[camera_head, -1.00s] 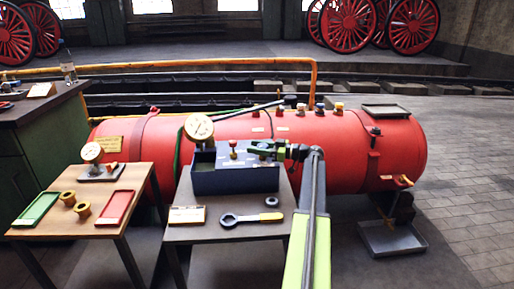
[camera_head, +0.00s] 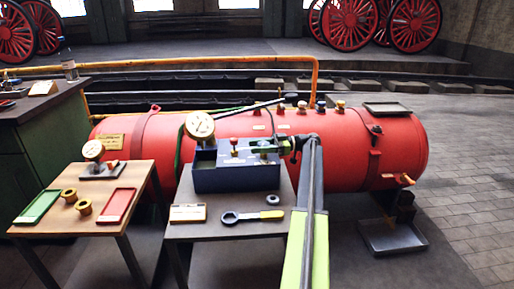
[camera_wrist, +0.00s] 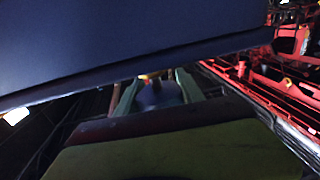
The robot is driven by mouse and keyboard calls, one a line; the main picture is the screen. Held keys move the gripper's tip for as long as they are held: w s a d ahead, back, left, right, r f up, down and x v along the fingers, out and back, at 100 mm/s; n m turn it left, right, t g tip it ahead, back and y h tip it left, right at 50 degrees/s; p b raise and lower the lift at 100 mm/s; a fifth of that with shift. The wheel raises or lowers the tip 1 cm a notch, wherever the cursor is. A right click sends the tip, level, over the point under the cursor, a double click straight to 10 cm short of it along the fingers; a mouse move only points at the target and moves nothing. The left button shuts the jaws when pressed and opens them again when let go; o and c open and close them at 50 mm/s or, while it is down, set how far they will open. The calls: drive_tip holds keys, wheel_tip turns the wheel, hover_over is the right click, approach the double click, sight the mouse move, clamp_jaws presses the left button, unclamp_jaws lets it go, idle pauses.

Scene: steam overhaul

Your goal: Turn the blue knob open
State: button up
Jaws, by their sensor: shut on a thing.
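The dark blue box (camera_head: 236,180) stands on the dark middle table, with a red knob (camera_head: 233,142) and pale labels on its top. My gripper (camera_head: 264,149) is at the right part of the box top, reaching in from the right. In the wrist view, its two green fingers lie either side of a rounded blue knob (camera_wrist: 160,96), and the gripper is shut on it. The box's blue side (camera_wrist: 150,45) fills the top of that view. In the head view, the gripper hides most of the knob, so its turn cannot be read.
A round gauge (camera_head: 200,126) stands at the box's back left. A yellow-handled wrench (camera_head: 252,216) and a dark ring (camera_head: 273,199) lie in front. A red boiler (camera_head: 345,150) with several knobs is close behind. A side table (camera_head: 62,228) stands left.

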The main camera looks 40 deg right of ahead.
drive_tip(key=o, duration=1.4)
